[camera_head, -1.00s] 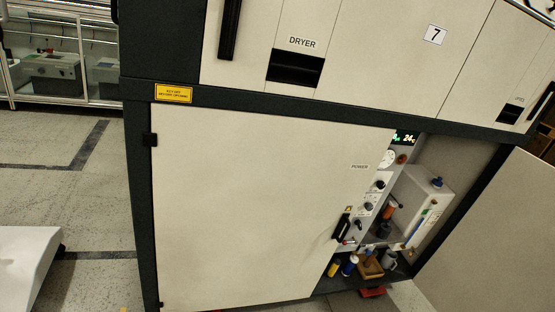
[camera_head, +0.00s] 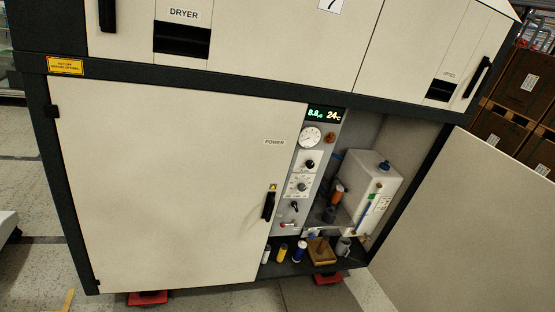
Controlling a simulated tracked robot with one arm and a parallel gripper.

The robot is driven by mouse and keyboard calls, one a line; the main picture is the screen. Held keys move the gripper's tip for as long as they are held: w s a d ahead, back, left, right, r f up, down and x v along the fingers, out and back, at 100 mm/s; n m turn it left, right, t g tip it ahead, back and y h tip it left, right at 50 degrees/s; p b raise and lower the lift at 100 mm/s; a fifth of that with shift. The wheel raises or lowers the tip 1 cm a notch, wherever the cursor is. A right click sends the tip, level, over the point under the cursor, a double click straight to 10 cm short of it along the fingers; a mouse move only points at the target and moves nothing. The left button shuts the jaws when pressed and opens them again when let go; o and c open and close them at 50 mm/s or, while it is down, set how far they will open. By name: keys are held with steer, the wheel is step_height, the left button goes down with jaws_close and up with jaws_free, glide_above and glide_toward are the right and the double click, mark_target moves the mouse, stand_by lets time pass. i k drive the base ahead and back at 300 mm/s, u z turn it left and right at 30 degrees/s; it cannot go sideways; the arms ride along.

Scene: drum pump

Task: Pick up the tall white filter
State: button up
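A small white upright cylinder (camera_head: 266,254), which looks like the tall white filter, stands at the left end of the open compartment's floor, close to the edge of the closed door. It is too small to make out details. A yellow cylinder (camera_head: 282,253) and a blue and white cylinder (camera_head: 299,251) stand to its right. My gripper is not in view, so its state and whether it holds anything are hidden.
The closed cabinet door (camera_head: 170,190) is left of the compartment, and an open door (camera_head: 460,220) stands out on the right. A wooden box (camera_head: 321,252), a grey jug (camera_head: 343,246) and a white tank (camera_head: 366,190) are inside. A control panel (camera_head: 300,175) stands above the cylinders.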

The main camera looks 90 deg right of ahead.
mark_target(265, 258)
steer(key=k, duration=1.35)
steer(key=z, duration=1.55)
steer(key=i, duration=1.05)
